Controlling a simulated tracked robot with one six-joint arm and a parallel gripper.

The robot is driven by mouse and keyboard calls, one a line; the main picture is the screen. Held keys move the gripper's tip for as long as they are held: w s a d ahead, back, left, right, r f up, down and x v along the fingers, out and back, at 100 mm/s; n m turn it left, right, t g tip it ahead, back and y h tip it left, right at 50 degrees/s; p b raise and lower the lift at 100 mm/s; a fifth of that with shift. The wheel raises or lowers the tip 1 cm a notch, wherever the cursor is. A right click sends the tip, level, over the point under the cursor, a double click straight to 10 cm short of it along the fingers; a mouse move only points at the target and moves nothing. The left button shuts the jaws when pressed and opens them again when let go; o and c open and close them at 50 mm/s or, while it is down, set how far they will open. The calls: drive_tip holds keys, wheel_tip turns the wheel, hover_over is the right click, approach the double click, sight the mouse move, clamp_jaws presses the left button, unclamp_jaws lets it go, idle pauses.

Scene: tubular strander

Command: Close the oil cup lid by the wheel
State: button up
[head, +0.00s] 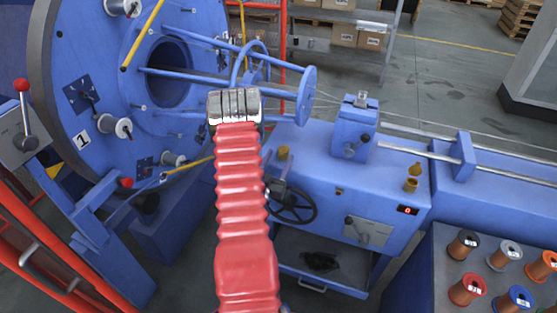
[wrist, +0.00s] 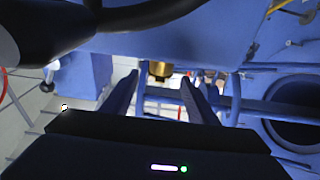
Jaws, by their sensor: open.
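In the head view a brass oil cup (head: 283,153) stands on the blue cabinet's near left corner, above the black handwheel (head: 291,204). Its lid is too small to make out. In the wrist view a brass cup (wrist: 160,70) shows between and beyond the fingertips of my gripper (wrist: 160,79). My gripper is open, with nothing between its fingers. In the head view my red-sleeved arm covers the area left of the wheel, and my fingers cannot be made out there.
A second brass oil cup (head: 411,184) stands farther right on the cabinet with its lid (head: 415,169) raised. A blue clamp block (head: 355,127) stands between the cups. The large blue disc (head: 120,90) with bobbins is at left. Wire spools (head: 467,289) sit at lower right.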

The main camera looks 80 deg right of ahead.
drive_tip(key=w+a+f, duration=0.1)
drive_tip(key=a, duration=1.2)
drive_tip(key=shift+w+a+f, duration=0.15)
drive_tip(key=shift+a+f, duration=0.05)
drive_tip(key=shift+f, duration=0.2)
